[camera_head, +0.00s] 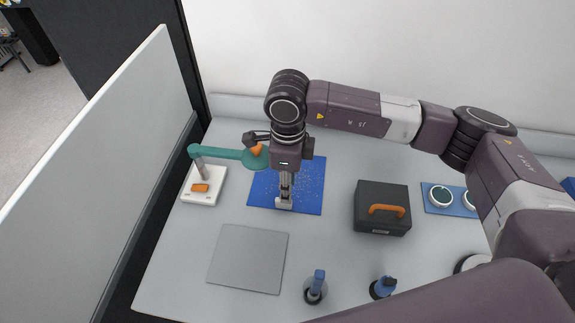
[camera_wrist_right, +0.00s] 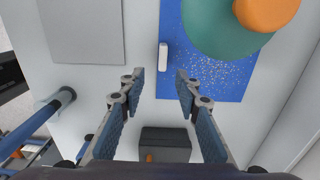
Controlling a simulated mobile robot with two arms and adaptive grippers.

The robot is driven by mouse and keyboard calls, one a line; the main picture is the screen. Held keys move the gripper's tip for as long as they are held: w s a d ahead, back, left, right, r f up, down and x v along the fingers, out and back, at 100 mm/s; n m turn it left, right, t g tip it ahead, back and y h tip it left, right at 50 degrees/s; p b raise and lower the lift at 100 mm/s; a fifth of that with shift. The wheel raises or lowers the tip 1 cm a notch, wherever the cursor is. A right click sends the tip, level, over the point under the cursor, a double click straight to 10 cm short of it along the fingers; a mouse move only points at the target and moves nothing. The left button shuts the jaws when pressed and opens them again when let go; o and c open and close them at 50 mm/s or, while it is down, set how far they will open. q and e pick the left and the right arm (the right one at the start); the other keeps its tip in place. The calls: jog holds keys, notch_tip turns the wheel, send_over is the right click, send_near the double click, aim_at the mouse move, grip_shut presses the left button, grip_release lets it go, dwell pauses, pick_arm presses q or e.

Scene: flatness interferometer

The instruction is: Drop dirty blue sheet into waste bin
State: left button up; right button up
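The blue sheet (camera_head: 306,188), covered in pale specks, lies flat on the table; it also shows in the right wrist view (camera_wrist_right: 222,82). A small white tab (camera_wrist_right: 163,56) sits at its edge. My right gripper (camera_head: 285,196) points down over the sheet's front edge, close to the tab. In the right wrist view my right gripper (camera_wrist_right: 160,80) is open, its fingers apart with nothing between them. I cannot tell its exact height above the sheet. My left gripper is not in view. I recognise no waste bin in either view.
A teal swing arm (camera_head: 220,153) with an orange knob overhangs the sheet's left side. A grey plate (camera_head: 247,258) lies in front, a dark case (camera_head: 383,194) with orange handle stands right. Blue-topped bottles (camera_head: 316,288) stand near the front. A partition (camera_head: 90,170) borders the left.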

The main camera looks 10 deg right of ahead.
jog(key=shift+s+f+p, duration=0.1)
jog(key=shift+f+p, duration=0.25)
jog(key=shift+f, duration=0.45)
jog(key=shift+f+p, duration=0.65)
jog(key=shift+f, duration=0.15)
jog(key=f, duration=0.1)
jog(key=f+p, duration=0.1)
jog(key=f, duration=0.2)
jog(key=shift+w+f+p, duration=0.1)
jog(key=shift+w+p, duration=0.2)
jog(key=shift+w, duration=0.05)
jog(key=shift+f, duration=0.1)
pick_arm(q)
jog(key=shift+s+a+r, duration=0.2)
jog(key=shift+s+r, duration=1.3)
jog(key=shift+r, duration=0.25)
pick_arm(e)
grip_shut()
